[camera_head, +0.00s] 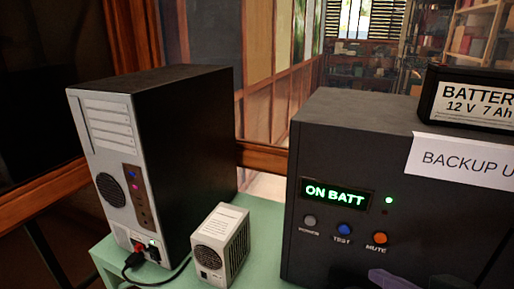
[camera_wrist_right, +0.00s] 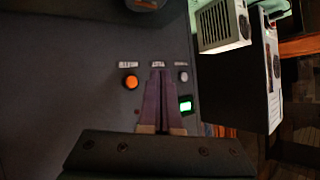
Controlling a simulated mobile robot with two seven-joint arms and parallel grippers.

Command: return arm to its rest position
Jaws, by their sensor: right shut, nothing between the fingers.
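The dark backup unit (camera_head: 335,240) stands at the right in the head view. Its green display (camera_head: 335,194) reads "ON BATT". Below it sit a grey button (camera_head: 309,221), a blue TEST button (camera_head: 344,229) and an orange MUTE button (camera_head: 379,238). My right gripper (camera_head: 378,276) shows as purple fingers at the bottom edge, below the buttons. In the right wrist view its fingers (camera_wrist_right: 158,74) are together and empty, in front of the unit's face, between the orange button (camera_wrist_right: 131,82) and the grey button (camera_wrist_right: 183,76). The blue button is hidden there. My left gripper is out of view.
A computer tower (camera_head: 118,160) and a small white vented box (camera_head: 221,246) stand on a green table (camera_head: 108,262) to the left. A black cable (camera_head: 160,282) runs from the tower. A battery (camera_head: 470,97) and a paper label (camera_head: 455,160) are on the unit's top right.

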